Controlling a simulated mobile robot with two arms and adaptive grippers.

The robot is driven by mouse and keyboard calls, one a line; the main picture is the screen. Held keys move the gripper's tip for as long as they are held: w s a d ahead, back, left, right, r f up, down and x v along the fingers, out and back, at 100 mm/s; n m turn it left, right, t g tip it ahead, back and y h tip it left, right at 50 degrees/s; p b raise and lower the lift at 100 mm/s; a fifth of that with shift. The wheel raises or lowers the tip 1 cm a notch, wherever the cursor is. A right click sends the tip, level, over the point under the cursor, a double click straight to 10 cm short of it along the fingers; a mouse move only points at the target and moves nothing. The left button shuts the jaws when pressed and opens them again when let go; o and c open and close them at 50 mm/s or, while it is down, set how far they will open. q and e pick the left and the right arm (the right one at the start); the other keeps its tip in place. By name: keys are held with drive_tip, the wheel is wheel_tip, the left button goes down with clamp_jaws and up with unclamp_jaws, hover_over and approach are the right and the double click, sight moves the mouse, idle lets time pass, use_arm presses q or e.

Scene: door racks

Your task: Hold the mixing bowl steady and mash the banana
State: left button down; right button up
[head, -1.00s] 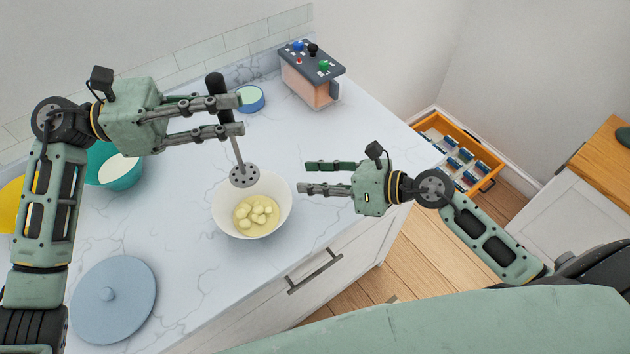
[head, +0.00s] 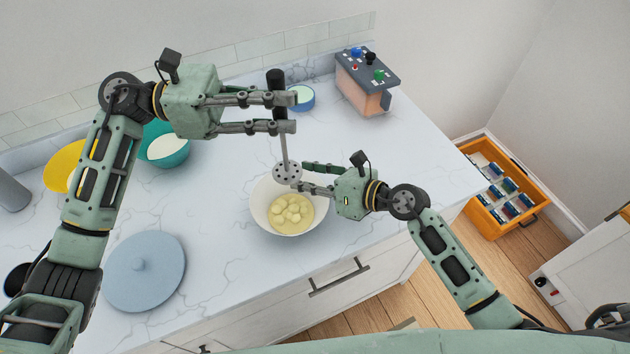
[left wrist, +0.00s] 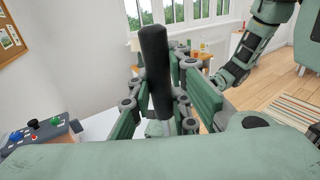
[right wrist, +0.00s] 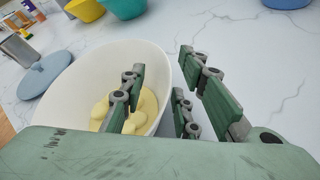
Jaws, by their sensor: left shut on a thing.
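The white mixing bowl (head: 262,213) stands on the counter with pale yellow banana pieces (head: 292,210) inside. My left gripper (head: 290,112) is shut on the black handle of the masher (head: 287,172). The masher hangs upright, its round perforated head over the far part of the bowl, above the banana. The handle also shows between the fingers in the left wrist view (left wrist: 155,70). My right gripper (head: 302,176) is open at the bowl's right rim. In the right wrist view, one finger is over the bowl's inside and the other is outside; I cannot tell whether they touch it.
A blue-grey lid (head: 145,272) lies left of the bowl. A teal bowl (head: 167,150), a yellow bowl (head: 62,165) and a small blue bowl (head: 302,103) stand farther back. A control box (head: 362,85) is at the back right. Counter between lid and bowl is clear.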

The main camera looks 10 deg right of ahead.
sight(285, 171)
clamp_jaws()
idle(0.6)
use_arm(q)
drive_tip(key=f+n+t, duration=0.1)
drive_tip(key=f+t, duration=0.1)
drive_tip(key=f, duration=0.1)
drive_tip(key=f+n+t, duration=0.1)
drive_tip(key=f, duration=0.1)
drive_tip(key=shift+s+a+f+t, duration=0.15)
drive_tip(key=shift+s+f+t, duration=0.05)
drive_tip(key=shift+f+t, duration=0.2)
drive_tip(key=shift+w+f, duration=0.1)
drive_tip(key=shift+f, duration=5.25)
